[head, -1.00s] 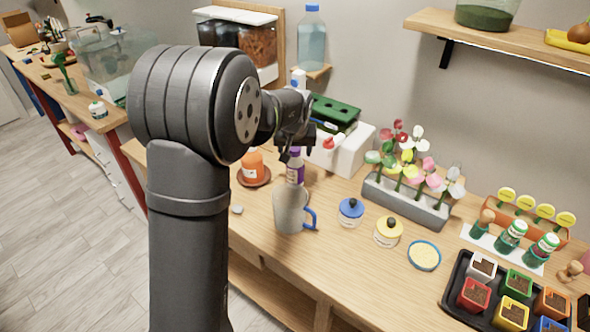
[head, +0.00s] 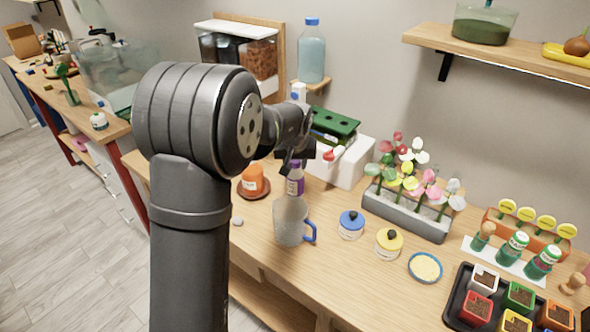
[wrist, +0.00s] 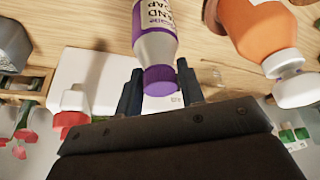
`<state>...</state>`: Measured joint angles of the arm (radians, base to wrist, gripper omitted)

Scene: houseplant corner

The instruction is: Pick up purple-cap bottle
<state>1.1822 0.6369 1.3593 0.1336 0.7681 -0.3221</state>
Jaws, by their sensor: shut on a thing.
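The purple-cap bottle (head: 295,184), with a grey body and a purple and white label, stands behind the grey jug on the wooden bench. In the wrist view the bottle (wrist: 155,30) shows its purple cap between the two dark fingers. My gripper (head: 294,160) comes down on it from above and is shut on the cap; the fingers (wrist: 160,88) sit on either side of it. In the head view the jug hides the bottle's lower part.
The grey jug (head: 290,222) with a blue handle stands close in front. An orange bottle (head: 252,178) on a brown saucer stands close on the left. A white box (head: 348,162) is behind right. Blue-lidded (head: 351,222) and yellow-lidded (head: 388,242) jars stand to the right.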

